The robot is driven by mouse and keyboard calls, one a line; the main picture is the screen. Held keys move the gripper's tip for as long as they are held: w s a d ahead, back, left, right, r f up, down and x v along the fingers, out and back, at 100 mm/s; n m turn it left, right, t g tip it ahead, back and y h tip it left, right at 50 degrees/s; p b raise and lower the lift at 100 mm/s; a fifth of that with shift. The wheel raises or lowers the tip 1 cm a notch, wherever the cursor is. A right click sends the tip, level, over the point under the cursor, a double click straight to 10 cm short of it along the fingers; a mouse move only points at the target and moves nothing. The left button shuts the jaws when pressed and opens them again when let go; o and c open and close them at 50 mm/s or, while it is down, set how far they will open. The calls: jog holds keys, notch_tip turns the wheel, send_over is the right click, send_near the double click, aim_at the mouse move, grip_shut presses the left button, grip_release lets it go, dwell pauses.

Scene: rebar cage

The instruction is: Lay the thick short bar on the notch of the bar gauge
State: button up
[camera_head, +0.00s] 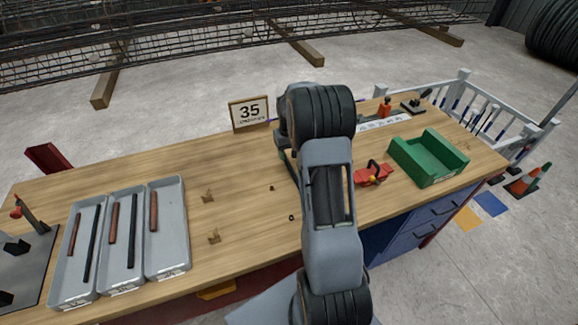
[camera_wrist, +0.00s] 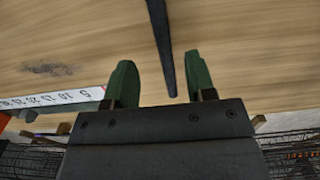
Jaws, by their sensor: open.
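My gripper (camera_wrist: 160,82) is open over the table, its two green fingers apart. A dark bar (camera_wrist: 162,42) reaches down the wrist view into the gap between the fingers; whether it touches either finger is not clear. Whether it is the thick short bar is also unclear. The bar gauge seems to be the white numbered strip (camera_head: 384,124) at the table's back right; a numbered strip (camera_wrist: 62,98) also shows left of the fingers in the wrist view. I cannot make out its notches. My arm hides the gripper in the head view.
Three grey trays (camera_head: 166,265) at the left hold reddish and dark bars. A green open bin (camera_head: 432,170) and a red tool (camera_head: 372,174) stand at the right. A "35" sign (camera_head: 249,113) stands at the back edge. The wood table (camera_head: 245,245) is mostly clear left of my arm.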

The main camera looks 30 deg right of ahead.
aim_at(289, 164)
jog(key=shift+s+a+f+p, duration=0.15)
jog(key=shift+f+p, duration=0.25)
jog(key=shift+f, duration=2.3)
jog(key=shift+c, duration=0.4)
grip_shut()
jog(key=shift+r, duration=0.1)
